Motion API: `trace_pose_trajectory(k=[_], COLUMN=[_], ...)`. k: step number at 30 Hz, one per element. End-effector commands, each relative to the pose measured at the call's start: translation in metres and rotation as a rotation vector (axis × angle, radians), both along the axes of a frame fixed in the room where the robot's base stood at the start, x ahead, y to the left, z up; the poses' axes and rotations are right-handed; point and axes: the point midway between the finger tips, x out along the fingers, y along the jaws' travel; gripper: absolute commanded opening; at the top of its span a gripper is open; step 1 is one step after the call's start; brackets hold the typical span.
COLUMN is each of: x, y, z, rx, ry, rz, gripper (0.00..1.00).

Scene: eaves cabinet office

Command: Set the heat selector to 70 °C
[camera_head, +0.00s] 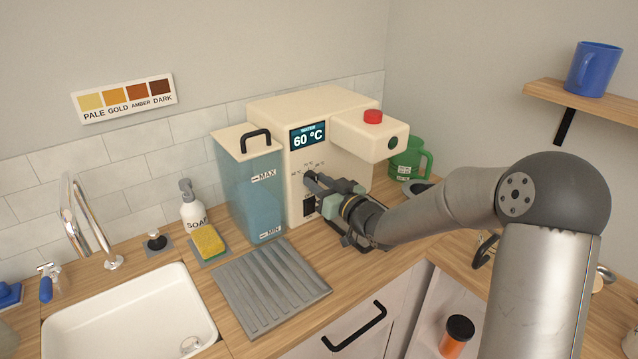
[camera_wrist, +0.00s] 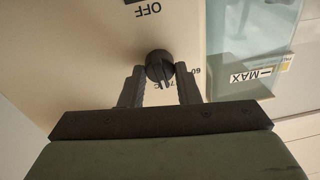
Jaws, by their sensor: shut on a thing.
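The heat selector (camera_wrist: 160,67) is a round black knob on the front of the cream machine (camera_head: 318,105). In the wrist view my gripper (camera_wrist: 160,88) has its two dark fingers on either side of the knob, shut on it. The machine's display (camera_head: 309,136) reads 60 °C. In the head view my gripper (camera_head: 318,186) reaches the machine's front and hides most of the knob.
A blue water tank (camera_head: 254,190) stands left of the knob. A black switch (camera_head: 308,207) sits below it. The machine's head with a red button (camera_head: 373,116) overhangs at right. A green mug (camera_head: 407,160) stands behind. A grey ridged mat (camera_head: 268,287) lies in front.

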Motion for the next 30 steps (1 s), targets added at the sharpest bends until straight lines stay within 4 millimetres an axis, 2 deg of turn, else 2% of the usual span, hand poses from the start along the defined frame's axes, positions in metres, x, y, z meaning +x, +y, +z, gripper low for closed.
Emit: trace_pose_trajectory(k=[9, 22, 23, 25, 30], x=[-0.0002, -0.0003, -0.0003, -0.0001, 0.0000], y=[-0.0002, -0.0002, -0.0002, -0.0002, -0.0002], z=[-0.0009, -0.0010, -0.0010, -0.0010, -0.0007], rx=[0.068, 0.075, 0.075, 0.075, 0.074], ry=[0.056, 0.062, 0.062, 0.062, 0.062], rz=[0.000, 0.000, 0.000, 0.000, -0.001], gripper=[0.06, 0.06, 0.32, 0.51, 0.51])
